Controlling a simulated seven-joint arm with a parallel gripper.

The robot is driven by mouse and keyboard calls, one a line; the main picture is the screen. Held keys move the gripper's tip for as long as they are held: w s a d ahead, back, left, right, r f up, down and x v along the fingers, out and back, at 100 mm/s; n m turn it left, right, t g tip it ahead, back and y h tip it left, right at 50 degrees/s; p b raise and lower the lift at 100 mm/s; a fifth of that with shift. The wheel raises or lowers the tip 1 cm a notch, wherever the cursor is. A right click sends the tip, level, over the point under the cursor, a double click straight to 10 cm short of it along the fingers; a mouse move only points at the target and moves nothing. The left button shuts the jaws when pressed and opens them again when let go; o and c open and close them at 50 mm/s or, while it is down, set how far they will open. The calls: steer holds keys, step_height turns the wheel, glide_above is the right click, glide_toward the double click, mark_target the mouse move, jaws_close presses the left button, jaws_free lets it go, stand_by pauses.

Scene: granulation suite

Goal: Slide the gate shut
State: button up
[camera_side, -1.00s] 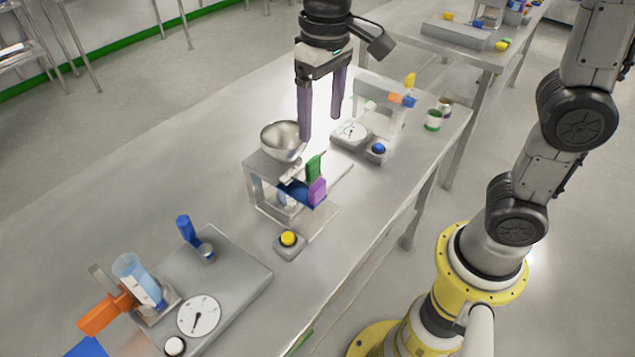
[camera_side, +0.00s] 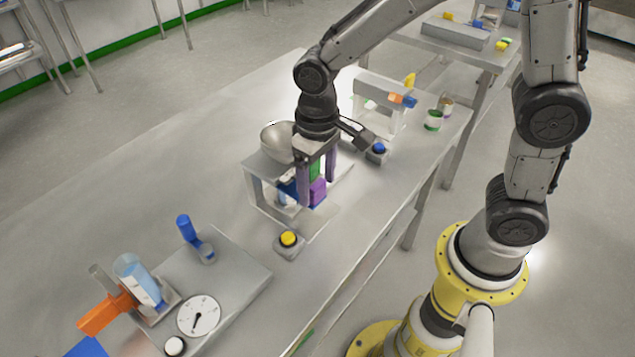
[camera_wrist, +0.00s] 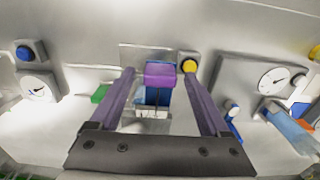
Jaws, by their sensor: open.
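A purple block (camera_side: 319,194), seemingly a handle, sits at the front of a blue plate (camera_side: 287,190) on a metal stand (camera_side: 255,184) beneath a steel bowl (camera_side: 276,143). This looks like a slide gate. A green piece (camera_side: 315,169) is beside it, partly hidden by my fingers. My gripper (camera_side: 317,190) points down at the stand with its two purple fingers apart. In the wrist view, my gripper (camera_wrist: 159,74) is open around the purple block (camera_wrist: 160,72), with gaps on both sides. The blue plate (camera_wrist: 153,97) shows below the block.
A yellow button (camera_side: 288,239) is in front of the stand. Behind are a blue button (camera_side: 378,149) and another stand with an orange handle (camera_side: 403,99). At front left, a grey base (camera_side: 235,270) carries a blue lever (camera_side: 185,226), a dial (camera_side: 199,316) and an orange handle (camera_side: 105,313).

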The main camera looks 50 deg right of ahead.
steer(key=shift+f, duration=0.45)
steer(key=shift+c, duration=0.2)
jaws_close()
steer(key=shift+r, duration=0.1)
stand_by(0.9)
